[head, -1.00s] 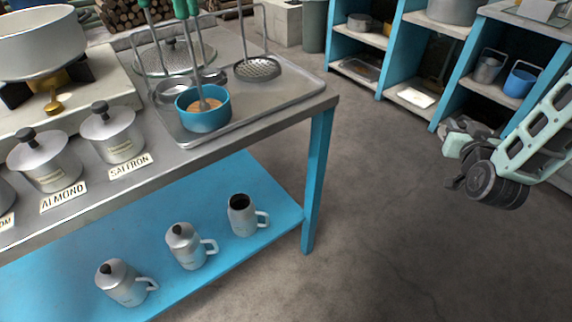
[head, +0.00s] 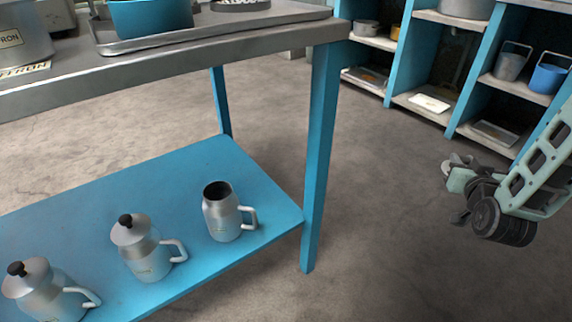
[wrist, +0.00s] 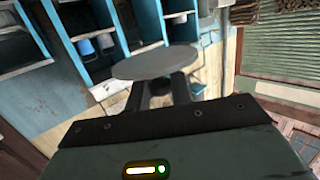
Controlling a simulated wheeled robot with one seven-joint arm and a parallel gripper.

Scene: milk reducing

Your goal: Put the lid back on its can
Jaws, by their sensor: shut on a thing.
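An open metal can (head: 226,218) with a handle and a dark, uncovered mouth stands upright on the blue lower shelf, near its right end. My gripper (head: 452,177) is off to the right in the head view, well apart from this can, over the floor. In the wrist view, my gripper (wrist: 162,98) is shut on the lid (wrist: 155,63), a round grey disc held by its dark knob.
Two lidded cans (head: 142,252) (head: 45,292) stand left of the open one. The blue table leg (head: 320,150) rises beside the shelf's right corner, and the metal tabletop (head: 190,55) overhangs the shelf. Floor between leg and arm is clear. Blue shelving (head: 400,55) stands behind.

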